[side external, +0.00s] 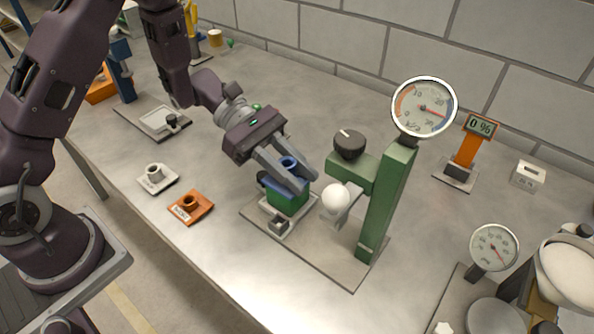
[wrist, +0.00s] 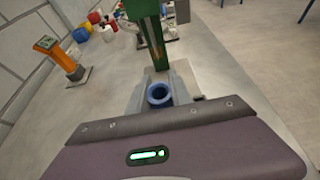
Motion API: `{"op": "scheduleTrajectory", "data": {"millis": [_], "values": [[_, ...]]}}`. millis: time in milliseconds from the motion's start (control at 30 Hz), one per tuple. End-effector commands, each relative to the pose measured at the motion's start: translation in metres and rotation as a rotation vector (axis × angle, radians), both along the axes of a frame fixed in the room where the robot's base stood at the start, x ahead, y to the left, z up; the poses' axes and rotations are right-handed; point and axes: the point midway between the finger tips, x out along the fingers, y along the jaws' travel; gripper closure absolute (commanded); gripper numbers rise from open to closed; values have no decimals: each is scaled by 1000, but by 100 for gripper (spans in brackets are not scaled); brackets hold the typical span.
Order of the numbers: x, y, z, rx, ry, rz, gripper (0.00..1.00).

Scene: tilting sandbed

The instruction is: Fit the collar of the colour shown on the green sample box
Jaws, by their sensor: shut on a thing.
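My gripper (side external: 306,182) is shut on a blue collar (side external: 289,163). The collar's round open top shows between the fingers in the wrist view (wrist: 159,94). The green sample box (side external: 288,204) stands on a grey base plate, just below my fingers in the side view. Its upper part looks blue, but my fingers partly cover it. I cannot tell whether the collar touches the box.
A green column (side external: 388,205) with a dial gauge (side external: 423,107), a dark knob (side external: 349,144) and a white ball (side external: 335,198) stands close right of my gripper. An orange stand with a 0 % display (side external: 481,126) is farther right. The bench between the plates and the base is clear.

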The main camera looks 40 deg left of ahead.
Motion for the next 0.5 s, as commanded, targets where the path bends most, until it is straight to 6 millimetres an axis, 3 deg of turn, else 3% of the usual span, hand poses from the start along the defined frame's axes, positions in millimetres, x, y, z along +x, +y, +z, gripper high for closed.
{"op": "scheduleTrajectory", "data": {"millis": [33,133,400,500], "values": [[0,0,0,0,0,0,69],[0,0,0,0,0,0,50],[0,0,0,0,0,0,50],[1,10,4,1,-3,4,50]]}}
